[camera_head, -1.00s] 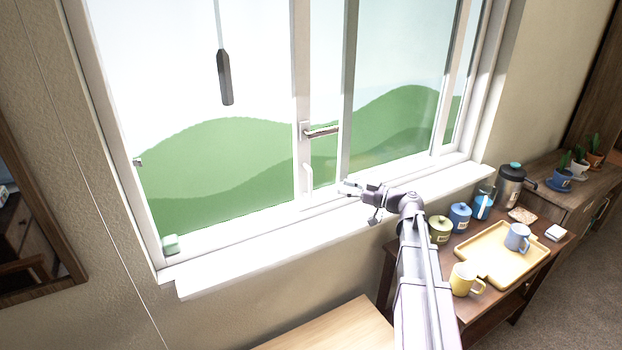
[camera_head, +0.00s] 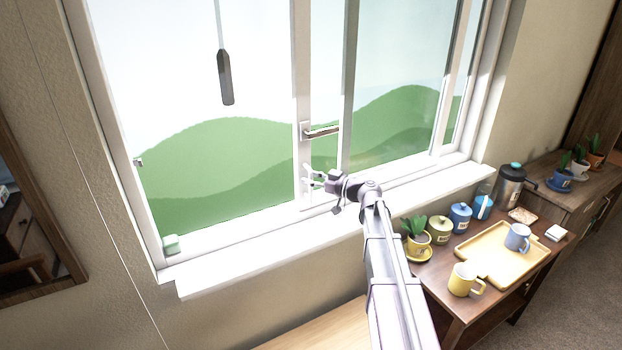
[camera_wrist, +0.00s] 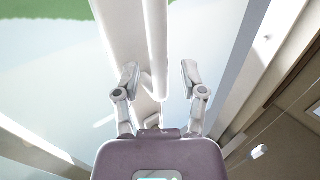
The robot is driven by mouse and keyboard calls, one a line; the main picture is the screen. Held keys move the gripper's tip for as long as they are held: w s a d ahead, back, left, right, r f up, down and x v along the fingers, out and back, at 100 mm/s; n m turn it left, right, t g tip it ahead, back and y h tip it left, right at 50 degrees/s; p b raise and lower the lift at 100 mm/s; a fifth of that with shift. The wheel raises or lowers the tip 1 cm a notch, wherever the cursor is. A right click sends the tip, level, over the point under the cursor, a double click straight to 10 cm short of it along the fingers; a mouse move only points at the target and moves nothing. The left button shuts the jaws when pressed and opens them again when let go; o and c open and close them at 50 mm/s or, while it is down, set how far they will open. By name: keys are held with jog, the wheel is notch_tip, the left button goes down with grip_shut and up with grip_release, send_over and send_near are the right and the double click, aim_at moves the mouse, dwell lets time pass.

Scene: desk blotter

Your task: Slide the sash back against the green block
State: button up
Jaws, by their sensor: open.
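The sliding sash has a white upright stile (camera_head: 303,75) with a dark lever handle (camera_head: 322,131) and a white pull handle below it. The pull handle (camera_wrist: 152,92) shows in the wrist view between my open fingers. My gripper (camera_head: 309,180) is at the lower part of the stile, and its fingertips (camera_wrist: 158,75) stand apart on either side of the pull. I cannot tell whether either finger touches it. The pale green block (camera_head: 171,243) sits in the lower left corner of the window frame, well left of the stile.
A dark hanging pull (camera_head: 224,78) is in front of the left pane. The white sill (camera_head: 240,274) runs below. A side table at right holds canisters, a potted plant (camera_head: 417,232), a yellow tray (camera_head: 482,262) and mugs, close to my arm.

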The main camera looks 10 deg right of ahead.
jog(key=shift+c, duration=0.2)
grip_shut()
jog(key=shift+a, duration=0.15)
